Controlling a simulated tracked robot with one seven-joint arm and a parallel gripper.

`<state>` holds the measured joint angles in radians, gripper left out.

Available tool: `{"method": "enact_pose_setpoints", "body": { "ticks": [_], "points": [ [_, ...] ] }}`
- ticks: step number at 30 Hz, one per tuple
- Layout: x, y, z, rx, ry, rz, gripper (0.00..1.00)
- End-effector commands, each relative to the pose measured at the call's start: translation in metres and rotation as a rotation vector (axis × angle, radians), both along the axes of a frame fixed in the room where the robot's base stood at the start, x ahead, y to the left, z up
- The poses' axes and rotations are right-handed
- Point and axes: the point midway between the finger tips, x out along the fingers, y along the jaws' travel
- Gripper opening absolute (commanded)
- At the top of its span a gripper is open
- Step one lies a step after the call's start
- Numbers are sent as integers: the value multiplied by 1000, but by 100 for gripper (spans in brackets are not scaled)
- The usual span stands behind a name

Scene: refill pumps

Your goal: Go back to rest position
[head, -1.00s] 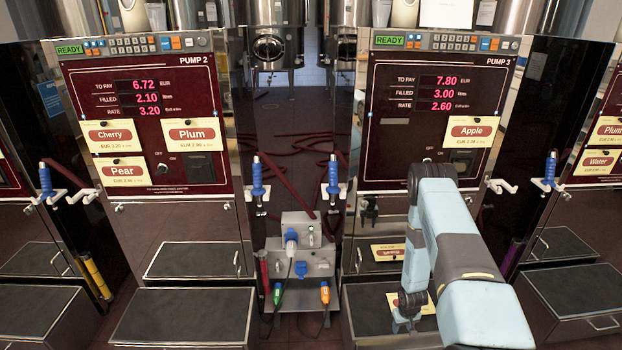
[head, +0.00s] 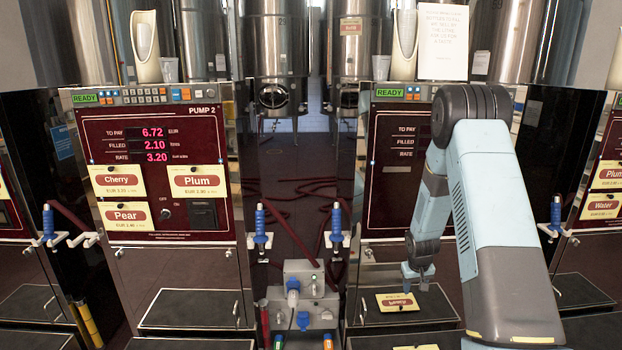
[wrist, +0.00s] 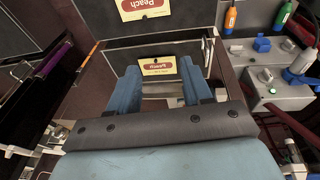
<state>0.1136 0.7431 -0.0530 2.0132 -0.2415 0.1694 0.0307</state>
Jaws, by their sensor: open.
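My gripper (head: 418,277) hangs low in front of pump 3's (head: 402,146) steel lower door in the head view, at the end of my raised blue arm. In the wrist view its two blue fingers (wrist: 160,88) are apart with nothing between them. A yellow Peach card (head: 415,347) lies at the bottom edge of the head view, below my gripper and apart from it. A second, reversed card image shows in the shiny door, apparently its reflection. My arm covers the right part of pump 3's panel, including any readout digits.
Pump 2 (head: 160,170) stands left with Cherry, Plum and Pear cards. A grey box (head: 301,286) with blue fittings stands between the pumps. Blue-handled nozzles (head: 260,222) hang beside the panels. A black-topped step (head: 195,308) juts from pump 2. Steel tanks (head: 277,55) stand behind.

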Motion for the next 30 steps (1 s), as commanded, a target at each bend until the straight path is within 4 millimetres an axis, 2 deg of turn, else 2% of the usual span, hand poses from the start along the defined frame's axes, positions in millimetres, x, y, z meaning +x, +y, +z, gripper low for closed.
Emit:
{"method": "enact_pose_setpoints", "body": {
  "ticks": [1, 3, 14, 21, 30],
  "points": [
    [0, 3, 22, -1, -13, -3, 49],
    [-3, 6, 47, -1, -23, -8, 49],
    [-33, 25, 165, 3, -74, -27, 49],
    [-66, 39, 235, 12, -107, -38, 49],
    [-121, 56, 309, 28, -147, -47, 49]
  ]
}}
